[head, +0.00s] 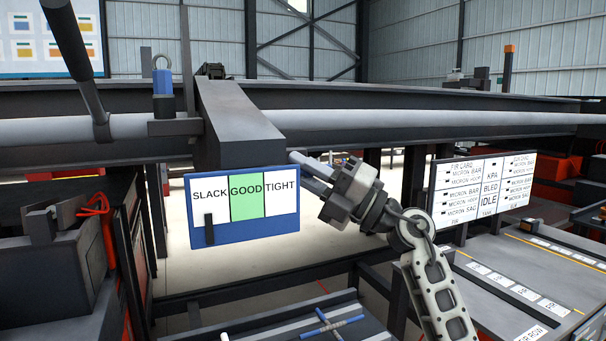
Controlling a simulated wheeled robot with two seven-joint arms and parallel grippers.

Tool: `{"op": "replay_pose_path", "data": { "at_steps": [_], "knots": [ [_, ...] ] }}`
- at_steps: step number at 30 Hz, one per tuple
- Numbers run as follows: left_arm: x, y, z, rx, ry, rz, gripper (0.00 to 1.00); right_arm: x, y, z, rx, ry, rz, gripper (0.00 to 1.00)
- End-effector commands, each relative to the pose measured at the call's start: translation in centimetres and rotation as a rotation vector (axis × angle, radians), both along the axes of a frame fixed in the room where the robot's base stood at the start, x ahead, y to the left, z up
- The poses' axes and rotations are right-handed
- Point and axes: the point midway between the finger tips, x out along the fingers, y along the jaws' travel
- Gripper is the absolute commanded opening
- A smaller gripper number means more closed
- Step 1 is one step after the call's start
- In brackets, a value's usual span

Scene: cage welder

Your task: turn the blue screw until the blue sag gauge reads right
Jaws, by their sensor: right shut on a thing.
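The blue sag gauge (245,236) hangs below the beam left of centre. Its face has SLACK, green GOOD and TIGHT fields, and its black pointer (208,230) stands in the SLACK field. My right gripper (318,177), just right of the gauge, is shut on a pale metal bar (305,162) that sticks out up and left. The bar's far side is hidden by the gripper. A blue block with a grey ring on top (163,88) stands on a bracket up left; I cannot tell if it is the blue screw. My left gripper is not in view.
A long dark beam (420,98) with a pale pipe runs across the back. A labelled panel (484,190) stands at right, above a grey table (500,270). A blue-ended cross-shaped tool (328,324) lies on the low tray in front. A dark rod (80,60) crosses the upper left.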

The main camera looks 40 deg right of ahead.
Motion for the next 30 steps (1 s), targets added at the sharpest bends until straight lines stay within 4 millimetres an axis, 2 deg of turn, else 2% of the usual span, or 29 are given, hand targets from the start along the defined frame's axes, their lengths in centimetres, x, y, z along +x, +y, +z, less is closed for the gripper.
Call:
{"op": "replay_pose_path", "data": {
  "at_steps": [9, 23, 24, 25, 30],
  "knots": [
    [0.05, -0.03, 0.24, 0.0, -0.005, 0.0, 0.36, -0.15, -0.19, 0.48, 0.099, -0.042, -0.008, 0.0],
    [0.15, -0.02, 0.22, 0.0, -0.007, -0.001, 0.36, -0.18, -0.24, 0.55, 0.11, -0.048, -0.01, 0.0],
    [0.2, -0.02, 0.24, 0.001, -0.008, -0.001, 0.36, -0.18, -0.25, 0.56, 0.11, -0.048, -0.01, 0.25],
    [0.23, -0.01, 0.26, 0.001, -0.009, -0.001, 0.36, -0.18, -0.24, 0.54, 0.11, -0.048, -0.009, 0.34],
    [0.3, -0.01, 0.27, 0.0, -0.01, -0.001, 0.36, -0.1, -0.17, 0.38, 0.11, -0.043, -0.006, 0.36]
  ]
}}
